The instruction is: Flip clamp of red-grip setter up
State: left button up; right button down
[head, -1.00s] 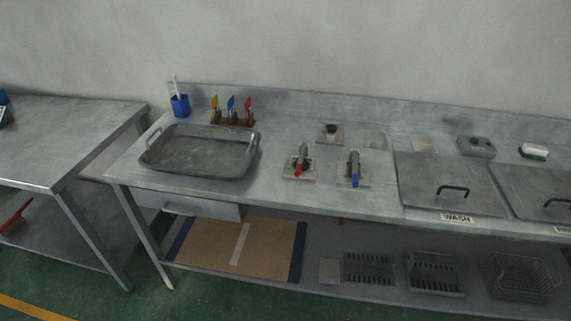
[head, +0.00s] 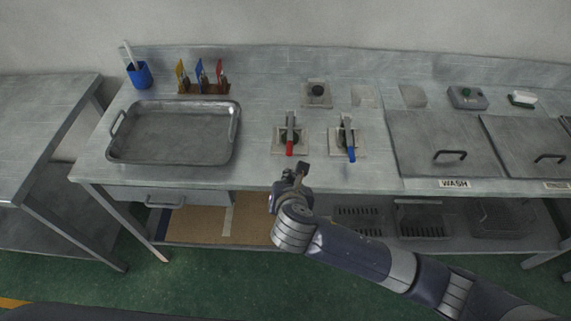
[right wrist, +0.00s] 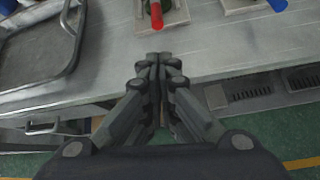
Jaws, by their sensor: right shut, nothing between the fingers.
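The red-grip setter (head: 290,139) stands on a square plate on the metal counter, its lever's red grip pointing toward the counter's front edge. In the right wrist view the closed fingertips (right wrist: 159,56) point toward the red grip. My left gripper is not in view.
A grey metal tray (head: 172,159) lies left of the setters. Behind it are a small rack (head: 203,88) with coloured tools and a blue cup (head: 139,75). A third small plate device (head: 317,93) sits behind the setters. Lidded WASH basins (head: 440,135) are at right.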

jog(key=x, duration=0.9)
jog(key=shift+p, duration=0.4)
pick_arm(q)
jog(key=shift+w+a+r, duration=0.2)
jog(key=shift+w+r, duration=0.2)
pick_arm(e)
jog(key=shift+w+f, duration=0.4)
jog(key=shift+w, duration=0.1)
jog(key=shift+w+r, duration=0.1)
